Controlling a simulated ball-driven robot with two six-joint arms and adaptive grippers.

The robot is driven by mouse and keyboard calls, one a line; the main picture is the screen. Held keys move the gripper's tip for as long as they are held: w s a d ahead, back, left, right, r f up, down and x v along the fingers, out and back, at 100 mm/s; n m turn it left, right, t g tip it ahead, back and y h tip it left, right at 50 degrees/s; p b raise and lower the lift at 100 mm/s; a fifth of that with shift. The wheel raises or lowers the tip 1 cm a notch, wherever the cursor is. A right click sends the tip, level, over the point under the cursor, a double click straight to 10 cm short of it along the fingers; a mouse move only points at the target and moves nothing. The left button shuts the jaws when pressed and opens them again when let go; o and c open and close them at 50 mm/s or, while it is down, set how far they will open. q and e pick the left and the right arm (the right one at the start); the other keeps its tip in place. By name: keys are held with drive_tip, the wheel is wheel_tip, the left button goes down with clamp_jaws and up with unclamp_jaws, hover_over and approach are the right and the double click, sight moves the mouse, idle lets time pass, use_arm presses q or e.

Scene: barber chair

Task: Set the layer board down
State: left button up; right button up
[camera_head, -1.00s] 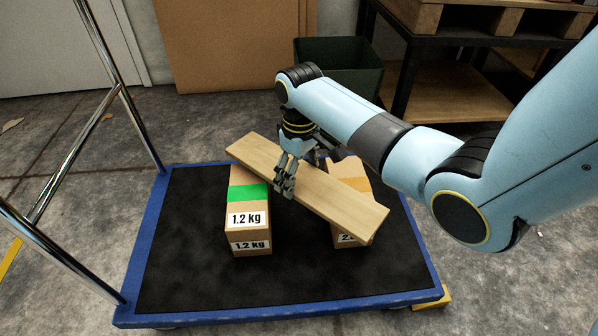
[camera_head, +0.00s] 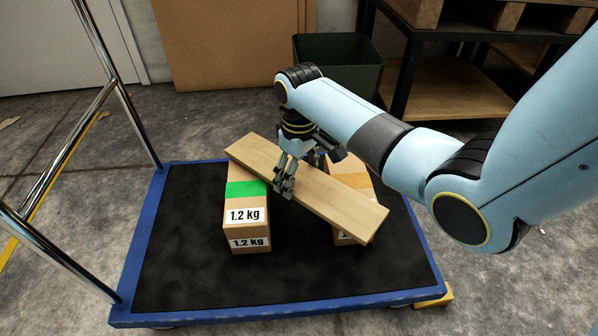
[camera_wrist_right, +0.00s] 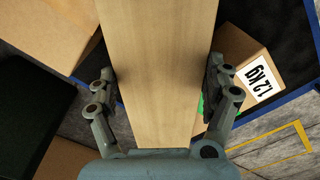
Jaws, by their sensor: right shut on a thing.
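The layer board (camera_head: 325,195) is a long, light wooden plank. It lies at a slant over two box stacks on the cart, its near right end pointing toward the front. My right gripper (camera_head: 285,186) is shut across the board's width near its middle. In the right wrist view the board (camera_wrist_right: 158,70) runs between the two fingers (camera_wrist_right: 160,90). The left box stack (camera_head: 247,216) has a green band and 1.2 kg labels. The right box stack (camera_head: 350,175) has an orange band and is partly hidden by the board. I cannot tell whether the board touches the boxes. My left gripper is out of view.
The cart has a black deck (camera_head: 190,250) with a blue rim and a chrome handle (camera_head: 70,150) at left. A dark bin (camera_head: 338,75) and a shelf with pallets (camera_head: 450,90) stand behind. Deck is bare in front and at left.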

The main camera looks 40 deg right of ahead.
drive_tip(key=shift+f, duration=0.5)
drive_tip(key=o, duration=1.2)
